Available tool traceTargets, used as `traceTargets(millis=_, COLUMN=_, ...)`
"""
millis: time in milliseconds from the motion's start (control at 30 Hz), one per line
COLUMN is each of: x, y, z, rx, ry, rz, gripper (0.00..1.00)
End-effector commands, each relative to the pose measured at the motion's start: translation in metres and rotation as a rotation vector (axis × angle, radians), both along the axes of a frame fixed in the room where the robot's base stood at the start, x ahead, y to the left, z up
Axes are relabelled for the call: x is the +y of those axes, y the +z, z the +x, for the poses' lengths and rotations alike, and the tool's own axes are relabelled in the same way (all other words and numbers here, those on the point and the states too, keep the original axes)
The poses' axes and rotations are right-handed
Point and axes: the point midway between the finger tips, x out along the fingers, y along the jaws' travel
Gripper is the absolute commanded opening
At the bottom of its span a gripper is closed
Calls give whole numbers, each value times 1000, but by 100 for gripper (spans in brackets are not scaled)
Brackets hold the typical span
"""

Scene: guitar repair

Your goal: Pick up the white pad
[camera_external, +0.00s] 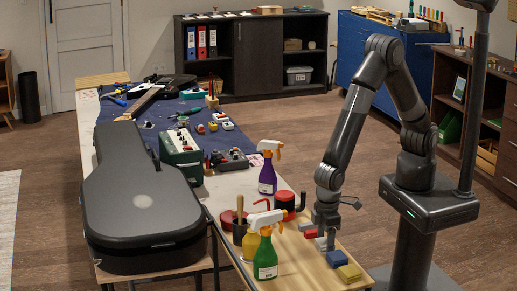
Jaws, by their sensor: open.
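A small pale pad, seemingly the white pad (320,244), shows low beside my gripper, between the red pad (312,234) and the blue pad (337,258). My gripper (326,240) points down over the right end of the workbench, close to these pads. It is open. Its fingers partly hide the pale pad, and I cannot tell whether they touch it. Another pale piece (305,226) lies just behind the red pad. A yellow pad (349,272) lies at the front of the row.
Two spray bottles, purple (267,178) and green (265,258), stand left of my gripper. A red-lidded jar (285,202) and a pot with a wooden handle (240,232) are near.

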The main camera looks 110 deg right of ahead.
Motion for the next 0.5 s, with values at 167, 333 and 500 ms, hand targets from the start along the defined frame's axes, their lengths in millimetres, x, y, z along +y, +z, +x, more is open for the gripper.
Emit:
traceTargets(millis=167, x=0, y=0, z=0, rx=0, ry=0, rz=0, gripper=59)
traceTargets(millis=333, x=0, y=1, z=0, rx=0, ry=0, rz=0, gripper=45)
traceTargets(millis=500, x=0, y=1, z=0, rx=-1, ry=0, rz=0, gripper=32)
